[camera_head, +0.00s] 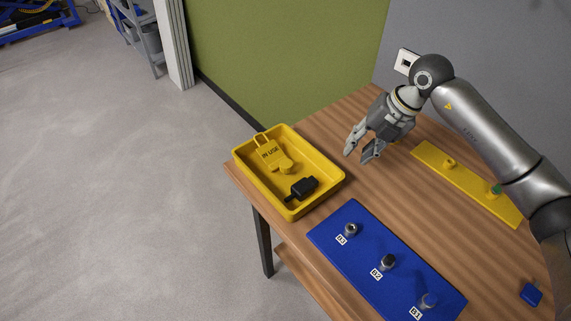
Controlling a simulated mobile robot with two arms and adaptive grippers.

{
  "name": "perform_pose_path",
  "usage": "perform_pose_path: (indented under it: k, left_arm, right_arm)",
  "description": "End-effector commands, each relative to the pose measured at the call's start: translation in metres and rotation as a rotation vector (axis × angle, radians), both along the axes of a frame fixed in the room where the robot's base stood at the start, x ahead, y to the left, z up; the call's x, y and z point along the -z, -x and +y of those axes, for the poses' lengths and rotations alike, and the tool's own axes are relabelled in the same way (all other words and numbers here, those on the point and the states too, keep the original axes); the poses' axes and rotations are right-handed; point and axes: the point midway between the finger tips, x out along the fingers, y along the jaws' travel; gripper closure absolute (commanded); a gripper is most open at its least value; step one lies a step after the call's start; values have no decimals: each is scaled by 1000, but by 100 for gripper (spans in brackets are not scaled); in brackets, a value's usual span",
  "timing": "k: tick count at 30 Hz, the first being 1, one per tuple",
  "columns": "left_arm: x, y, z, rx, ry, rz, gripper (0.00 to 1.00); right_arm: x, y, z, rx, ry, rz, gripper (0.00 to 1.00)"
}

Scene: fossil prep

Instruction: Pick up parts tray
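A yellow parts tray (322,201) sits at the left end of the wooden table. Inside it lie a yellow tag reading "IN USE" (269,153), a round yellow piece beside the tag, and a small black block (304,187). My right gripper (358,156) is open and empty above the table, to the right of the tray's far right side and apart from it. Its fingers point down and to the left. My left gripper does not show.
A blue board (358,272) with labelled posts D3, B2 and B1 lies in front of the tray. A yellow strip (433,159) with knobs lies to the right, and a small blue block (530,294) at lower right. A green panel (285,60) stands behind.

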Motion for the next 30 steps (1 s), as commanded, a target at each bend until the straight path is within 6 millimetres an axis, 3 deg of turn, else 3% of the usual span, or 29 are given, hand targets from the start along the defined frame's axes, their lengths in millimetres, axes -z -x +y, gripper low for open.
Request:
perform_pose_path:
  k: [1,6,11,14,21,26,30]
  left_arm:
    - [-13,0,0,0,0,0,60]
    - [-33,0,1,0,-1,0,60]
    - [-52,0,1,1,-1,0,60]
    - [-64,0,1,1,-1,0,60]
    - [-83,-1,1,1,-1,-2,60]
    - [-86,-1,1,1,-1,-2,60]
    - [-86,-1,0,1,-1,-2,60]
  right_arm:
    - [0,3,26,77,-92,19,71]
    - [-1,4,83,406,-402,109,71]
    - [-5,5,105,759,-696,255,71]
    - [-5,5,101,1002,-875,365,71]
    - [10,14,57,1482,-1188,563,71]
    - [19,18,39,1615,-1271,609,71]
    - [27,7,45,1635,-1284,618,71]
